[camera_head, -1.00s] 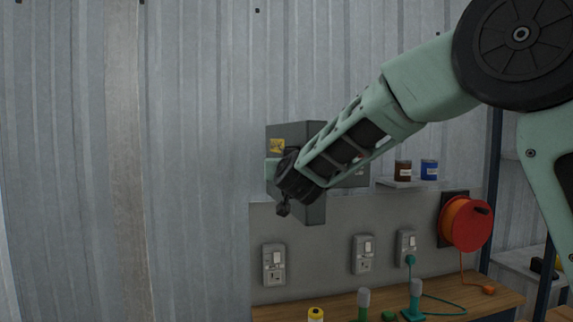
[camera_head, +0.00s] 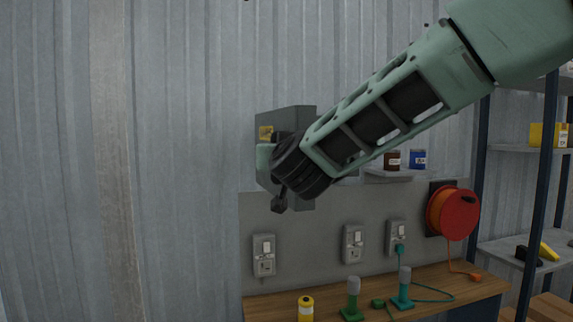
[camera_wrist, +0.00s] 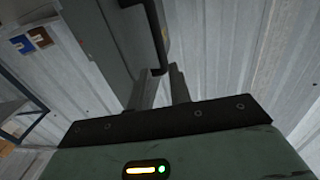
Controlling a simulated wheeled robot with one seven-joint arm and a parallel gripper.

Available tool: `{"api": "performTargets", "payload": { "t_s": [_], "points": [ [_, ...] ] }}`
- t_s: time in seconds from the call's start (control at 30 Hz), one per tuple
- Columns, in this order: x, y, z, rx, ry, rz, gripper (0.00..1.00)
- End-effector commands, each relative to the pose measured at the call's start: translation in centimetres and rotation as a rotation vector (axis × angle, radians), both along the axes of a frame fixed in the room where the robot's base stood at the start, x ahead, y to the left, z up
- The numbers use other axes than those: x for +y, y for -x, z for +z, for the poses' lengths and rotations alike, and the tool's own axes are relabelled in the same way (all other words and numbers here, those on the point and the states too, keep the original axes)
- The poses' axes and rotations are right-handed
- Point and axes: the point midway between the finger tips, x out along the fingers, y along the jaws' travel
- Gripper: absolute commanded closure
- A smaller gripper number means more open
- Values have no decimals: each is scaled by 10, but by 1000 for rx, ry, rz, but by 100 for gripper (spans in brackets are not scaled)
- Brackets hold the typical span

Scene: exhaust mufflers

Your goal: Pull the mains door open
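The mains box (camera_head: 290,118) is a dark grey cabinet on the corrugated wall, with a yellow warning label on its left part. In the wrist view a grey panel of the box (camera_wrist: 95,30) carries a dark bar handle (camera_wrist: 157,35). The two fingers of my gripper (camera_wrist: 162,75) stand a narrow gap apart at the handle's lower end. Whether they press on the handle cannot be told. My arm hides the box's right side, so how far the door stands open is unclear.
Below are sockets (camera_head: 353,243) on a grey backboard and a wooden bench (camera_head: 440,290) with a yellow can and green items. A small shelf (camera_head: 388,176) with two tins and a red cable reel (camera_head: 453,213) are to the right. The wall at left is clear.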

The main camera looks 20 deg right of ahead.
Motion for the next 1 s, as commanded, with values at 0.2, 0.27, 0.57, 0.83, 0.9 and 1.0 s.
{"api": "performTargets", "payload": {
  "t_s": [0.2,0.27,0.57,0.83,0.9,1.0],
  "points": [
    [8,48,-1,-3,-1,1,80],
    [9,58,0,-3,-1,1,80],
    [12,81,1,-3,1,-2,80],
    [12,81,1,-2,1,-2,80],
    [12,81,1,-2,1,-2,80],
    [12,81,1,-2,1,-2,80]
  ]
}}
